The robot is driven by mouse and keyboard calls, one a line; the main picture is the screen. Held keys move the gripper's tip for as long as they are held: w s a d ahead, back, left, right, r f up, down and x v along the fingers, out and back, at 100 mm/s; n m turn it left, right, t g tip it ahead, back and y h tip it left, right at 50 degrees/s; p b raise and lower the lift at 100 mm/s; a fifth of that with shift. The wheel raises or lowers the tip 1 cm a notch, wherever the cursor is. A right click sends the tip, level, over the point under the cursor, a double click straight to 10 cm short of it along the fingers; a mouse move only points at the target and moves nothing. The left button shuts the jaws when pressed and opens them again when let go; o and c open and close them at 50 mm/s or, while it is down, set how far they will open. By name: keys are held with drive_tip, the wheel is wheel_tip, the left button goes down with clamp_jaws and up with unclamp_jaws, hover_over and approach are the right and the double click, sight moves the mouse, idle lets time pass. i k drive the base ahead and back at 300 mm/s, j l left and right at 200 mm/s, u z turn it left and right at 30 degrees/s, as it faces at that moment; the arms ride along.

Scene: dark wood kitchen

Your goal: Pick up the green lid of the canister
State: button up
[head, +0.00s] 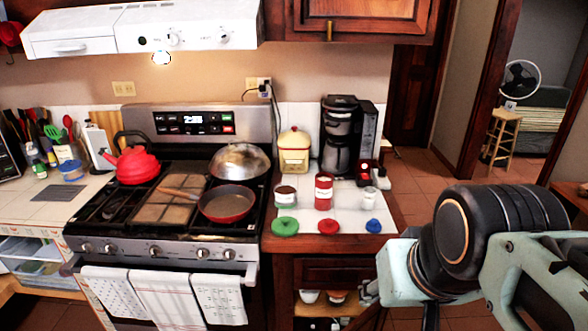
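The green lid (285,226) lies flat near the front left edge of the white counter (349,216) right of the stove. A small canister (286,200) with a pale body stands open just behind it. My gripper (368,292) is at the lower right, in front of the cabinet and below the counter top. It is apart from the lid, to its right and lower. Its fingers are small and mostly hidden by my arm, so their opening cannot be told.
A red lid (328,227) and a blue lid (373,226) lie right of the green one. Behind them stand a red canister (324,192) and a white one (369,197). A coffee maker (341,135) and a yellow jar (294,152) stand behind. A pan (227,203) sits on the stove.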

sight(284, 226)
drive_tip(key=i+j+z, duration=0.1)
drive_tip(key=j, duration=0.2)
drive_tip(key=i+j+z, duration=0.1)
drive_tip(key=i+j, duration=0.15)
drive_tip(key=i+j+z, duration=0.1)
drive_tip(key=j, duration=0.25)
drive_tip(key=i+j+z, duration=0.1)
drive_tip(key=j, duration=0.25)
drive_tip(key=i+j, duration=0.2)
drive_tip(key=k+j+z, duration=0.2)
drive_tip(key=i+j, duration=0.35)
